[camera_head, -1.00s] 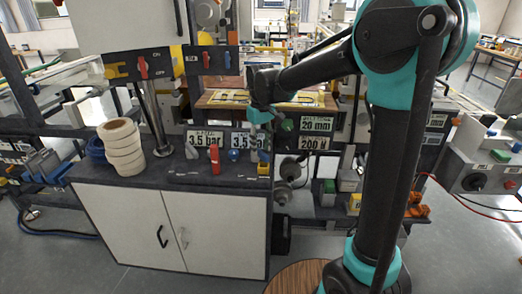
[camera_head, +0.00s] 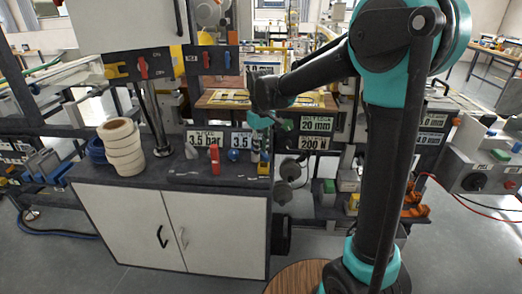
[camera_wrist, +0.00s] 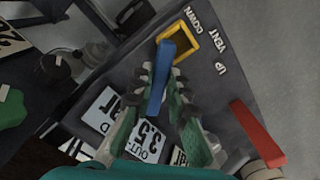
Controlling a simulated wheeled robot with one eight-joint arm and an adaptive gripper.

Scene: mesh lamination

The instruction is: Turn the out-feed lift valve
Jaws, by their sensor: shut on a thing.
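A blue lever (camera_wrist: 160,80) stands between the two fingers of my gripper (camera_wrist: 164,84) in the wrist view. My gripper is shut on it. The lever's far end lies near a yellow square frame (camera_wrist: 187,37) on the dark panel, beside the words DOWN, VENT and UP. A partly hidden sign (camera_wrist: 146,138) reading OUT and 3.5 lies under the fingers. In the head view my gripper (camera_head: 260,148) points down at the right end of the bench top, and the lever cannot be made out there.
White rolls (camera_head: 122,148) are stacked farther left. Signs (camera_head: 203,139) line the bench back.

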